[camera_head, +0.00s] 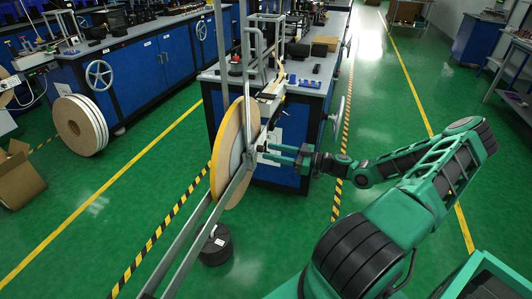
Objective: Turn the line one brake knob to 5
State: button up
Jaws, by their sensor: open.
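A large tape reel (224,165) with a tan rim stands upright on a grey metal payoff frame (205,225). Small metal parts show at its hub (252,157); the brake knob is too small to pick out there, and its number cannot be read. My gripper (267,152) reaches in from the right. Its two fingers are apart, one above the other, and point left at the hub. The tips are at or very close to the hub parts; contact cannot be told. Nothing is seen held between them.
A blue bench (285,130) with a grey top, tools and posts stands behind the reel. A black round weight (215,246) is under the frame. White rolls (82,126) and a cardboard box (18,178) are at left. Green floor is clear right of the bench.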

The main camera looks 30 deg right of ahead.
aim_at(260, 149)
jog(key=shift+x, duration=1.1)
grip_shut()
